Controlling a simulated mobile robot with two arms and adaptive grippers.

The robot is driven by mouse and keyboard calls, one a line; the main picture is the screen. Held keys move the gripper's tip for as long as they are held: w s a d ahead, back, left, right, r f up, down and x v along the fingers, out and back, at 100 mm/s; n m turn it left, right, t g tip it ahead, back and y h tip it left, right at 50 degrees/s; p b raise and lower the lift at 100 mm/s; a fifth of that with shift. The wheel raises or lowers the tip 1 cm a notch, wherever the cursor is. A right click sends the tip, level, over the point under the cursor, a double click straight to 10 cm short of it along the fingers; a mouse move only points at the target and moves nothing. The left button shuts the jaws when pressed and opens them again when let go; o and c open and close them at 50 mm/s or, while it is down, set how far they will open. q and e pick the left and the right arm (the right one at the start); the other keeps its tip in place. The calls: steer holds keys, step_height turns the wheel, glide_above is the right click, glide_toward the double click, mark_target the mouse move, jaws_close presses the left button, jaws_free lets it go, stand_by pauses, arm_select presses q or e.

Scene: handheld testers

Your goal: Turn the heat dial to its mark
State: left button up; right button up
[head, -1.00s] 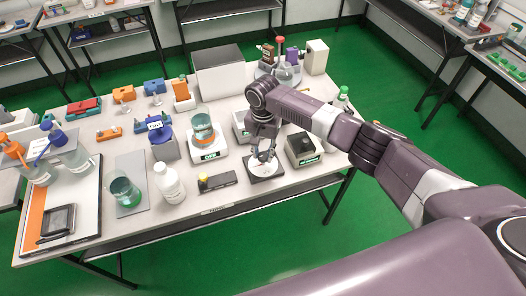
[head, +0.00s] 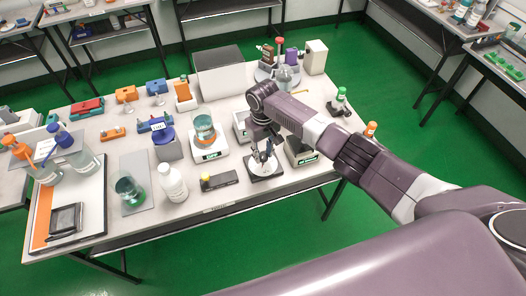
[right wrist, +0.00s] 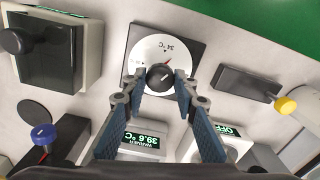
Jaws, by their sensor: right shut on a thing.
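The heat dial is a white disc (right wrist: 142,52) on a dark square plate, with a dark round knob (right wrist: 160,77) at its centre. The disc reads "34 °C" and has a small red mark near the knob. In the head view the dial plate (head: 264,170) lies near the table's front edge. My right gripper (right wrist: 160,84) is shut on the knob, one finger on each side. In the head view my right gripper (head: 264,156) points down over the dial and hides part of it. My left gripper is not in view.
A lit "WARMER 39.6 °C" display (right wrist: 142,141) sits close to the gripper fingers. A dark bar with a yellow knob (head: 219,180) lies left of the dial. A dark-topped box (head: 301,149) stands to its right. Bottles and beakers crowd the table's left.

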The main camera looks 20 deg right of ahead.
mark_target(263, 155)
steer(key=n, duration=0.6)
steer(key=shift+n, duration=0.3)
stand_by(0.4)
steer(key=o, duration=1.2)
steer(key=shift+c, duration=0.2)
steer(key=shift+r, duration=0.1)
step_height(263, 155, up, 12)
